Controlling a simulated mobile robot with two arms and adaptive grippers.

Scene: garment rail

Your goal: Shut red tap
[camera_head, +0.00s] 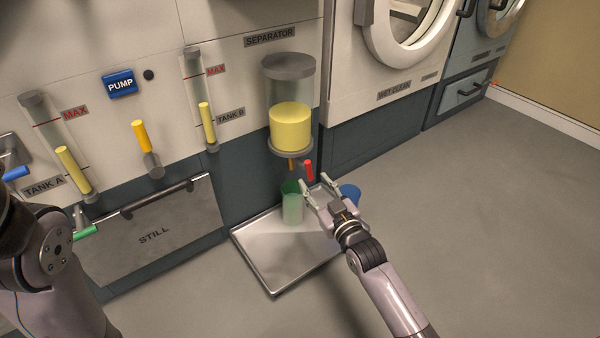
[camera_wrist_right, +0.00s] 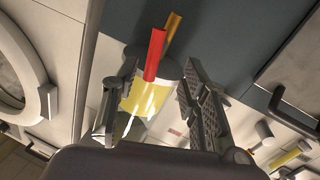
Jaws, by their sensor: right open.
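The red tap (camera_head: 309,171) is a short red lever beneath the separator (camera_head: 290,125), a clear cylinder holding yellow liquid. It also shows in the right wrist view (camera_wrist_right: 154,55), beside an orange spout (camera_wrist_right: 172,32). My right gripper (camera_head: 318,186) is open just below and to the right of the red lever in the head view. In the right wrist view its two fingers (camera_wrist_right: 160,85) stand on either side of the lever's near end. I cannot tell whether either finger touches it. Of my left arm only links show; its gripper is out of view.
A metal tray (camera_head: 275,262) lies on the floor under the separator, with a green cup (camera_head: 292,205) on it. A blue cup (camera_head: 350,193) is behind my right gripper. A still door (camera_head: 155,235) with a bar handle is to the left. The floor on the right is clear.

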